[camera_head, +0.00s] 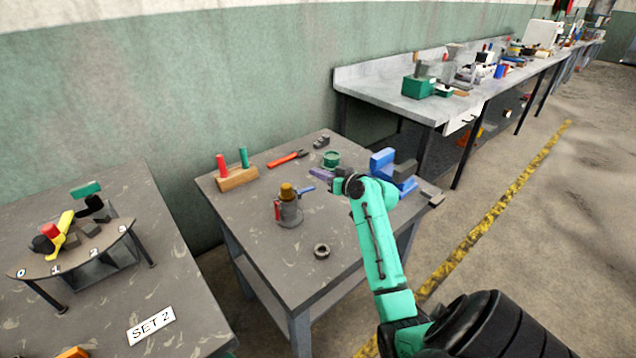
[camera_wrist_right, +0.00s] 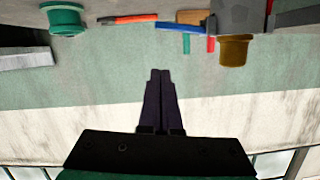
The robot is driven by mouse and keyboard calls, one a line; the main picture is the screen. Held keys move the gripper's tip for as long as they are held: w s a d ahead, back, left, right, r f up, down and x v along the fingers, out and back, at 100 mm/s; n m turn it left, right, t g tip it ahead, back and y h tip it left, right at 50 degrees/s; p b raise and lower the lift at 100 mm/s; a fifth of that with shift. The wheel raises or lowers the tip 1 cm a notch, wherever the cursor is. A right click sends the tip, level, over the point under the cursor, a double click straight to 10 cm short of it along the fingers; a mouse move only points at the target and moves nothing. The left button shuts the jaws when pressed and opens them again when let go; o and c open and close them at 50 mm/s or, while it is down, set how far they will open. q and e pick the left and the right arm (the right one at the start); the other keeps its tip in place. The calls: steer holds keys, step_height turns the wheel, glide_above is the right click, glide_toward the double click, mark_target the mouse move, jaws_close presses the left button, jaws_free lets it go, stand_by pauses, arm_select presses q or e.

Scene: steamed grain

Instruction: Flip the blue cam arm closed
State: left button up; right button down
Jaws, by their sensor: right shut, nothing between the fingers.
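The blue cam arm (camera_head: 306,189) sticks out to the right from the top of a grey cylindrical fixture (camera_head: 290,213). The fixture has a brown-orange cap (camera_head: 287,190) and a red part on its left side. In the wrist view, which is upside down, the blue arm (camera_wrist_right: 180,26) points left from the grey body beside the brown cap (camera_wrist_right: 234,50). My right gripper (camera_head: 313,171) is shut and empty, with dark purple fingers. It is just beyond and right of the arm's end, apart from it in the wrist view (camera_wrist_right: 160,72). My left gripper is not in view.
The table's front is mostly clear.

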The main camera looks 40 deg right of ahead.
mark_target(305, 192)
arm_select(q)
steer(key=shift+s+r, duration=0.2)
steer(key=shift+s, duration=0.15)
arm_select(e)
steer(key=shift+s+a+f, duration=0.1)
steer(key=shift+a+f, duration=0.05)
steer(key=shift+f, duration=0.85)
steer(key=shift+s+a+f, duration=0.1)
steer(key=shift+a+f, duration=0.05)
steer(key=shift+f, duration=0.8)
